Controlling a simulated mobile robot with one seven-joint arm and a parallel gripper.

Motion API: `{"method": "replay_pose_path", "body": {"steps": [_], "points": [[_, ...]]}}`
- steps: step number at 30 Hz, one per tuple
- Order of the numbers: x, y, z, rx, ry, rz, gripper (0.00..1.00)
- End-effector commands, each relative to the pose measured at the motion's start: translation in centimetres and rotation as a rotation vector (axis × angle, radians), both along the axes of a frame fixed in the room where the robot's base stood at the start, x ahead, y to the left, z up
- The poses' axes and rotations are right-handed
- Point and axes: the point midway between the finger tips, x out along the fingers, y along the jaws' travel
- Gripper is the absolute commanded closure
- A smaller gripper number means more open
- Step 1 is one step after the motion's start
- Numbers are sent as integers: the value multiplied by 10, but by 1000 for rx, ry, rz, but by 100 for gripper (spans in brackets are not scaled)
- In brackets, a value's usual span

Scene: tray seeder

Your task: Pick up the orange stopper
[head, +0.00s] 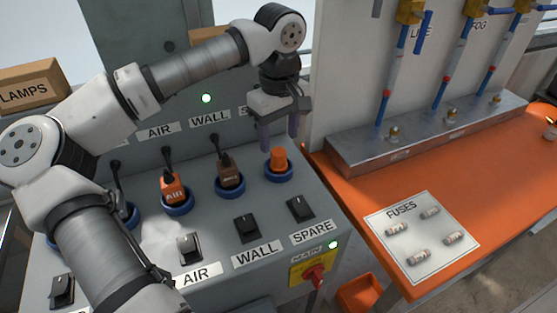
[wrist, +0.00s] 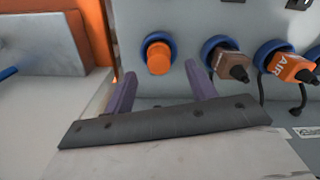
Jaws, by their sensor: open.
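The orange stopper (head: 278,158) sits upright in a blue ring socket (head: 279,174) at the right end of the socket row, above the SPARE label. It also shows in the wrist view (wrist: 158,58) inside its blue ring. My gripper (head: 278,142) is open, with two purple fingers pointing down above and behind the stopper in the head view. In the wrist view the fingers (wrist: 160,82) are spread wide and the stopper lies beyond their tips, roughly between them. Nothing is between the fingers. Whether the fingertips touch anything cannot be told.
A brown plug (head: 229,177) and an orange AIR plug (head: 174,190) stand in the neighbouring sockets, with cables. Black switches (head: 247,228) and a red MAIN knob (head: 314,277) are in front. A white panel (head: 345,90) and orange bench (head: 350,200) stand on the right.

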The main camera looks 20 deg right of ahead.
Motion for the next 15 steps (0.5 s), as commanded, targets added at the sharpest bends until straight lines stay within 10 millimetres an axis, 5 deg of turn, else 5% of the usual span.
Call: {"method": "replay_pose_path", "body": {"steps": [15], "points": [[4,-1,-56,-1,2,0,44]]}}
